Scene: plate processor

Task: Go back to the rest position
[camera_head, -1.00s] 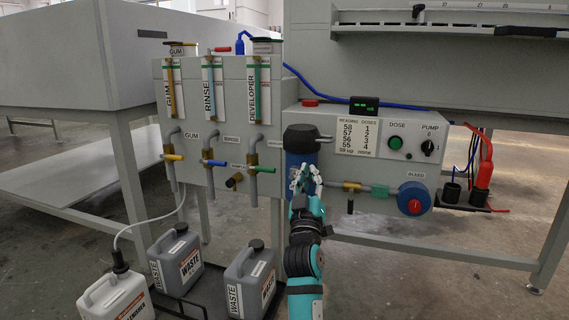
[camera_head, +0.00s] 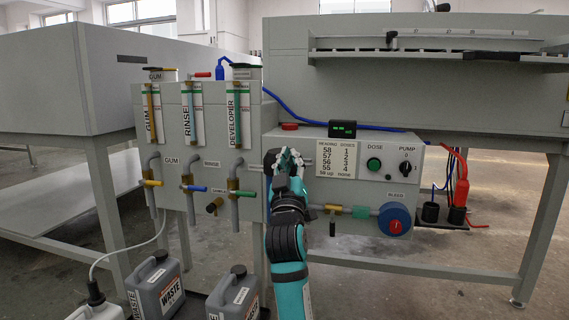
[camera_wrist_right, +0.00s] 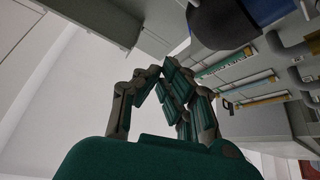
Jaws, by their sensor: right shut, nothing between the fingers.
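My right gripper (camera_head: 288,160) is raised in front of the plate processor's control box (camera_head: 300,212) in the head view. Its fingers are shut and hold nothing. In the right wrist view the closed fingers (camera_wrist_right: 172,95) are empty, with the dark round cap (camera_wrist_right: 222,22) of the blue filter housing beyond them. In the head view the hand and forearm hide most of that housing. My left gripper is not in view.
Gum, rinse and developer tubes with valves (camera_head: 189,130) stand left of the arm. Waste canisters (camera_head: 158,285) stand below at the left. The dose button (camera_head: 373,164), pump knob (camera_head: 405,168) and bleed valve (camera_head: 394,219) are to the right. Floor at the lower right is clear.

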